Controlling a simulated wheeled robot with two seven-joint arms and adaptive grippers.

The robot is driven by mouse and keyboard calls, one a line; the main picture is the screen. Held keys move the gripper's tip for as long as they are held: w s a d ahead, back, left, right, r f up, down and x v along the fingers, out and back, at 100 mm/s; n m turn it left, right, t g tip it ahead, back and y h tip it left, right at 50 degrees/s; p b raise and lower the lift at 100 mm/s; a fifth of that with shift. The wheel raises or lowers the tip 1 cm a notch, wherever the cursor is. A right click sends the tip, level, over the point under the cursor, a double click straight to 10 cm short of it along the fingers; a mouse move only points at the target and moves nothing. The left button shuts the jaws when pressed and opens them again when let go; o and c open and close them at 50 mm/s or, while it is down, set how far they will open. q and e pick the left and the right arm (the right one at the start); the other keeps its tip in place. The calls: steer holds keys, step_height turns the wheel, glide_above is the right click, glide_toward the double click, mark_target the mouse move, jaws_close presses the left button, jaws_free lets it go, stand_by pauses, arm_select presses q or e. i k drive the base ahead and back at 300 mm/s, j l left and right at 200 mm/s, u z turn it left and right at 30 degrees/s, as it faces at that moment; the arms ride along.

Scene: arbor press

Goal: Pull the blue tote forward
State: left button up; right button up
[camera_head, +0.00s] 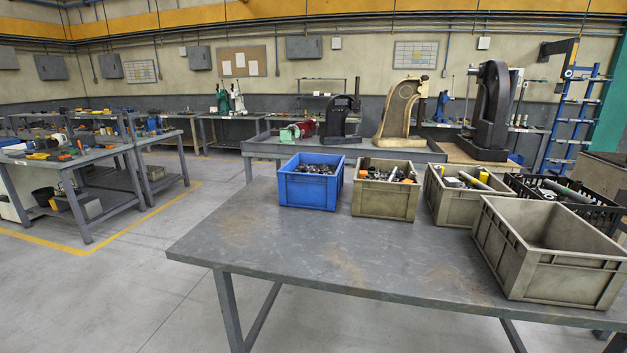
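The blue tote (306,190) stands upright near the back edge of the grey metal table (330,255), left of the other totes. It holds a heap of small dark and metallic parts. Its front wall faces me, and open tabletop lies in front of it. Neither of my grippers shows in the head view.
A beige tote with parts (385,201) stands close to the blue tote's right. Further right are another filled beige tote (450,206), a black crate (590,207) and a large empty beige tote (548,275). The table's left and front middle are clear. Arbor presses (490,110) stand behind.

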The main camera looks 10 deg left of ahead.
mark_target(311, 189)
steer(key=i+j+u, duration=0.25)
steer(key=j+u, duration=0.15)
steer(key=i+j+u, duration=0.55)
steer(key=u, duration=0.3)
steer(key=i+j+u, duration=0.2)
steer(key=u, duration=0.25)
steer(key=i+j+u, duration=0.2)
steer(key=u, duration=0.25)
steer(key=i+u, duration=0.6)
steer(key=i, duration=0.5)
steer(key=i+z, duration=0.3)
steer(key=i+j+z, duration=0.1)
steer(key=i+z, duration=0.15)
steer(key=i, duration=0.25)
steer(key=i+z, duration=0.7)
steer(key=z, duration=0.2)
steer(key=i+z, duration=0.7)
steer(key=z, duration=0.15)
